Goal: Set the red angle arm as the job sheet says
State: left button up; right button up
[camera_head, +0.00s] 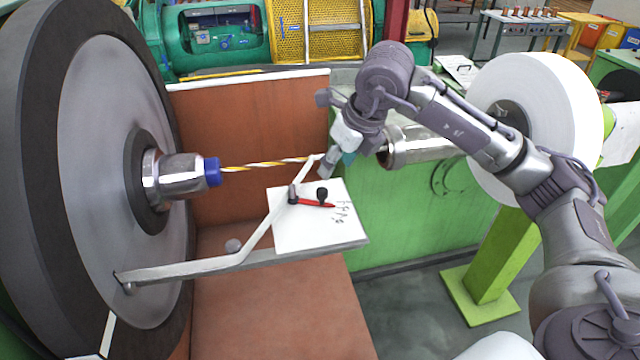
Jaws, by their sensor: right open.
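The red angle arm (312,203) lies on a white plate (290,236) with dark scale marks near its right side. A dark pivot post stands at the arm's left end and a black knob (322,193) stands near its right part. The arm points to the right, toward the marks, which are too small to read. My right gripper (337,163) is open, above and behind the plate's far edge, apart from the red arm and knob. My left gripper is out of view. No sheet can be surely told as the job sheet.
A grey bracket (190,270) runs from the big grey wheel (95,170) to the plate. A yellow-white twisted strand (265,166) leaves a blue-tipped nozzle (212,171) behind the plate. A white spool (565,110) stands right, behind my right arm. A clipboard-like sheet (460,68) lies farther back.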

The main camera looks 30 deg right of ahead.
aim_at(322, 190)
jog(key=p+x, duration=0.1)
jog(key=x, duration=0.5)
jog(key=shift+w+p, duration=0.1)
jog(key=shift+p, duration=0.3)
jog(key=p+x, duration=0.1)
jog(key=x, duration=0.3)
jog(key=shift+w+r, duration=0.1)
jog(key=shift+f, duration=0.3)
jog(key=shift+w+a+f, duration=0.1)
jog(key=shift+w+f, duration=0.05)
jog(key=shift+f, duration=0.1)
jog(key=c, duration=0.7)
grip_shut()
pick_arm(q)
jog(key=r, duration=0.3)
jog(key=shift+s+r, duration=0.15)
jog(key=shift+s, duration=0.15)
